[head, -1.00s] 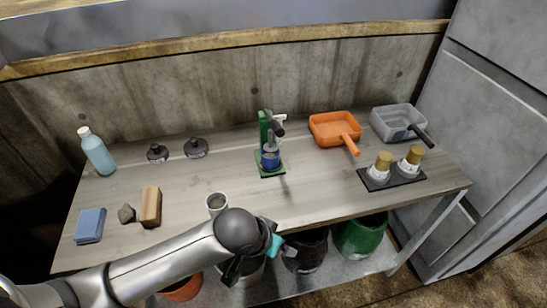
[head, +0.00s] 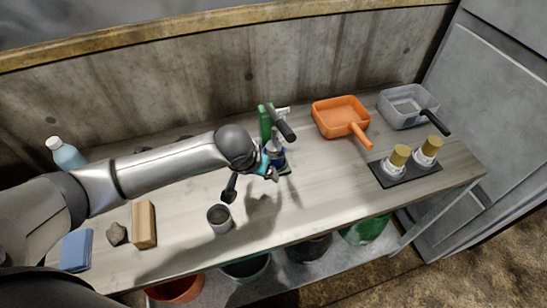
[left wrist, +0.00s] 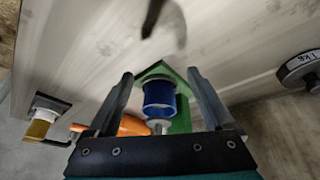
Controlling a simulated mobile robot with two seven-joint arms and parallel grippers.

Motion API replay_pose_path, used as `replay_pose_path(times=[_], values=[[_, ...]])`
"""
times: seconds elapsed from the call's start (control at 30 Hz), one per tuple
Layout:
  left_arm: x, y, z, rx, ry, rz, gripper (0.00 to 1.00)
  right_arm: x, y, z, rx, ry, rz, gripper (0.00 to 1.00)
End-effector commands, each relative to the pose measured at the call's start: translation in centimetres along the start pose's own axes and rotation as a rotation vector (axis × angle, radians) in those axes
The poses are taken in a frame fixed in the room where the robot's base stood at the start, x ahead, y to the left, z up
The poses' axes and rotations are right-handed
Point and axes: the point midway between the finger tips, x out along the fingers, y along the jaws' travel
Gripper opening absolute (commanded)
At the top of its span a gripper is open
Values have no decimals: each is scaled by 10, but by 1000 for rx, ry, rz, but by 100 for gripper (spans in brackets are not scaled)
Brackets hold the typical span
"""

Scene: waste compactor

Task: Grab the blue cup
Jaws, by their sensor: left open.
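The blue cup (head: 278,156) stands on the base of the green compactor (head: 265,122), near the middle of the table. My left gripper and its wrist partly cover it in the head view. In the left wrist view the blue cup (left wrist: 159,97) shows between the two fingers, with the green compactor (left wrist: 180,118) around and behind it. My left gripper (head: 252,186) is open and empty, in front of the compactor; its fingers (left wrist: 160,74) are apart on either side of the cup in the wrist picture. Whether they touch it cannot be told. My right gripper is not in view.
A grey cup (head: 219,218) stands near the front edge. An orange scoop (head: 341,112), a clear scoop (head: 405,104) and a black tray (head: 402,174) with gold-topped items are on the right. A sponge (head: 76,250) and wooden block (head: 144,224) lie left.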

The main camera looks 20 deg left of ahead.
Motion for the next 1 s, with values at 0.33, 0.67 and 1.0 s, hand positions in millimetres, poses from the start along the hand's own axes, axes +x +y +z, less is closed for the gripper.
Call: replay_pose_path(times=[0.33, 0.67, 1.0], values=[[11, 4, -25, 1, -1, 1, 86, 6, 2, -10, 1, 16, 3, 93], [31, 9, -60, 1, -2, 0, 86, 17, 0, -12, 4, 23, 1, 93], [55, 9, -58, 2, -1, 1, 86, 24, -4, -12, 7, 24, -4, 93]])
